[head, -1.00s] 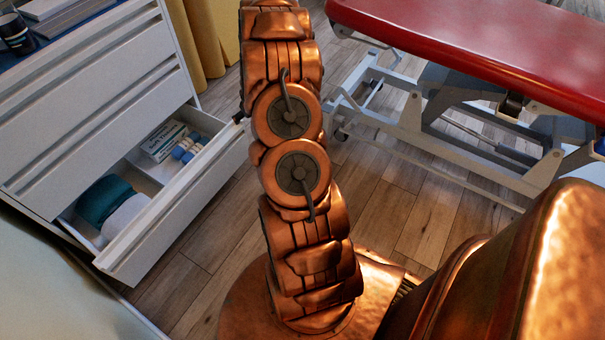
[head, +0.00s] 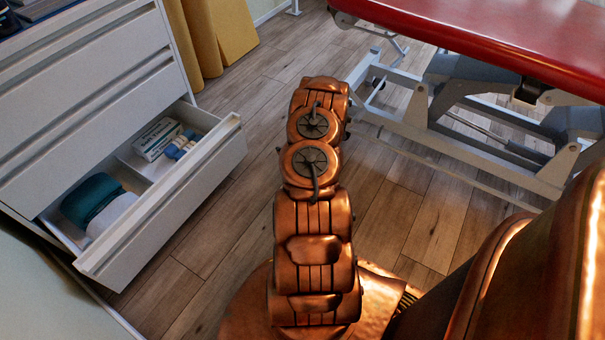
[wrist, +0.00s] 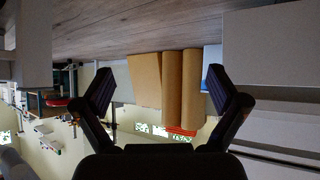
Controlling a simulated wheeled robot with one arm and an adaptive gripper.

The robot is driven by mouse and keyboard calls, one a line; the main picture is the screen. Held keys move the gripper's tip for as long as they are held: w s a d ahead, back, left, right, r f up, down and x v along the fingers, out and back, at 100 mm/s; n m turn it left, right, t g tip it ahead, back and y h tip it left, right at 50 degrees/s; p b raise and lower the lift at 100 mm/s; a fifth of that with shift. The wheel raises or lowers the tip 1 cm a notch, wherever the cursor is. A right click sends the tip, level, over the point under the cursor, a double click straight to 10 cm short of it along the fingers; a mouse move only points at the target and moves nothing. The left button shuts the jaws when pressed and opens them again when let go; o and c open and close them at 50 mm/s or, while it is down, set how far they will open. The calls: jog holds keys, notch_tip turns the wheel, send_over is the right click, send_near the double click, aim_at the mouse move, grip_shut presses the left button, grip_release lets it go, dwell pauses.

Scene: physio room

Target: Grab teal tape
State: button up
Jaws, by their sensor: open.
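A teal roll (head: 92,197), seemingly the teal tape, lies in the open bottom drawer (head: 168,213) of the white cabinet, in the near-left compartment, beside a white roll (head: 112,214). My gripper (wrist: 160,86) shows in the wrist view with its two dark fingers spread wide and nothing between them. In the head view my gripper cannot be made out; my arm stands to the right of the drawer, apart from it. The teal roll is not visible in the wrist view.
A white box (head: 158,139) and small blue rolls (head: 181,145) lie in the drawer's far compartment. Yellow rolls (head: 202,40) stand behind the cabinet. A red treatment table (head: 480,35) on a white frame stands at right. Wooden floor (head: 225,215) is clear between drawer and arm.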

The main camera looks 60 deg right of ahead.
jog(key=shift+m+t+h, duration=0.5)
jog(key=shift+t+h, duration=0.1)
jog(key=shift+t, duration=0.1)
jog(key=s+f+b, duration=0.1)
jog(key=s+f, duration=0.1)
jog(key=f, duration=0.2)
jog(key=s+d+f+b, duration=0.1)
jog(key=s+f+b, duration=0.1)
jog(key=s+f, duration=0.1)
jog(key=s+f+b, duration=0.1)
jog(key=s+f, duration=0.1)
jog(key=f, duration=0.3)
jog(key=shift+s+d+f, duration=0.15)
jog(key=shift+s+f, duration=0.2)
jog(key=shift+w+d+f+b, duration=0.2)
jog(key=shift+f+b, duration=0.15)
jog(key=shift+b, duration=0.05)
jog(key=shift+b+x, duration=0.35)
jog(key=shift+x, duration=0.65)
jog(key=b+x, duration=0.1)
jog(key=x, duration=0.2)
jog(key=b+x, duration=0.1)
jog(key=shift+s+d+f+b, duration=0.15)
jog(key=shift+f+b, duration=0.2)
jog(key=shift+f, duration=0.05)
jog(key=shift+w+d, duration=0.15)
jog(key=shift+w, duration=0.15)
jog(key=c, duration=1.3)
jog(key=shift+o, duration=0.2)
jog(key=shift+r, duration=0.15)
